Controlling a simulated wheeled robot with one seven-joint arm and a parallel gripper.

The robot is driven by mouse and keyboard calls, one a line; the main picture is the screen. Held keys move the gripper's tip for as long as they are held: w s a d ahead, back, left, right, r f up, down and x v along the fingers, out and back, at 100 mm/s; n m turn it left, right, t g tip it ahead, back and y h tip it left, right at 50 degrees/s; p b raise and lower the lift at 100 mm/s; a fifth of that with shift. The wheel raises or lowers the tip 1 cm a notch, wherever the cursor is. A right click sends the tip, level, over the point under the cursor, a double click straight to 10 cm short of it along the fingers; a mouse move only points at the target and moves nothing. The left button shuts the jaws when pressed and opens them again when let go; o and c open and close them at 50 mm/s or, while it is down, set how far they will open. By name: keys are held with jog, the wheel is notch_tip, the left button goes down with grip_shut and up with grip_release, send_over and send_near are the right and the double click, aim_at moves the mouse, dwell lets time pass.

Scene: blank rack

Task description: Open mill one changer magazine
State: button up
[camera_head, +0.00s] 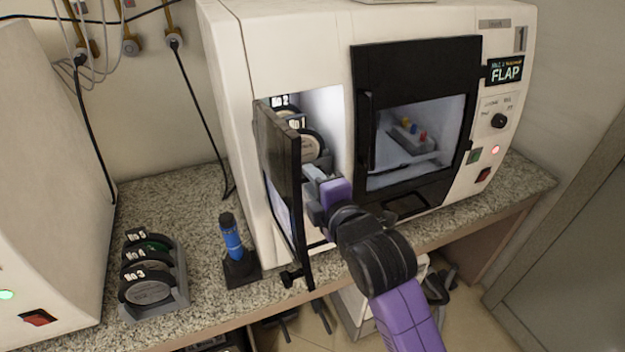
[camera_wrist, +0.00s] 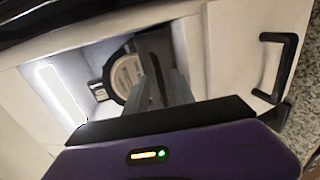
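The mill (camera_head: 295,30) is a white machine marked "1" at its upper right. Its narrow left door (camera_head: 277,175), dark-edged, stands swung outward and shows a lit compartment behind it. Inside are numbered round discs, one of them a disc (camera_head: 308,146) that also shows in the wrist view (camera_wrist: 125,78). My gripper (camera_head: 312,178) is at the compartment opening, right of the open door. In the wrist view my gripper (camera_wrist: 160,85) points into the compartment and its fingers overlap the disc. I cannot tell whether they touch it or how far apart they are.
A black-framed window door (camera_head: 415,60) on the mill's right is closed. On the granite counter (camera_head: 205,285) stand a grey rack (camera_head: 180,300) of numbered discs and a blue tool in a black stand (camera_head: 232,240). Another white machine (camera_head: 45,150) is at the left.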

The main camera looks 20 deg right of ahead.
grip_shut()
dwell(1.4)
